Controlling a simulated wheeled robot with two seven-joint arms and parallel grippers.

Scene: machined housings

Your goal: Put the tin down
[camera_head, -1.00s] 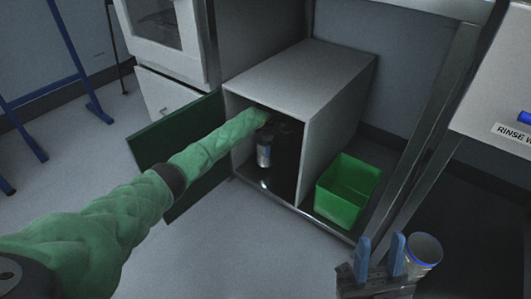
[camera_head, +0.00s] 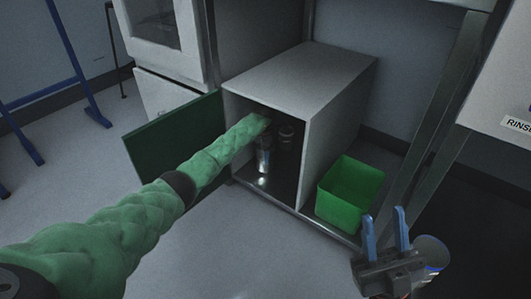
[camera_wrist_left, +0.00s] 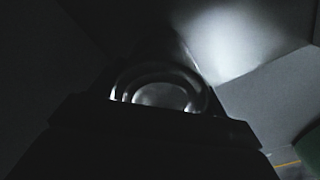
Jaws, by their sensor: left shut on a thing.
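A silvery tin (camera_head: 264,158) stands upright, or nearly so, just inside the open grey cabinet (camera_head: 322,128). My left arm reaches through the opening, and my left gripper (camera_head: 267,137) is shut on the tin, mostly hidden in shadow. In the left wrist view, the round rim of the tin (camera_wrist_left: 160,94) shows beyond the dark gripper. The tin's base looks at or close to the cabinet floor; I cannot tell whether it touches. My right gripper (camera_head: 386,232) is open, with nothing between its blue fingers, at the lower right.
A second dark cylindrical thing (camera_head: 287,137) is deeper in the cabinet. The green door (camera_head: 168,143) is swung open on the left, beside my arm. A green bin (camera_head: 348,190) stands right of the cabinet. Dark cabinet floor (camera_head: 286,185) is clear right of the tin.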

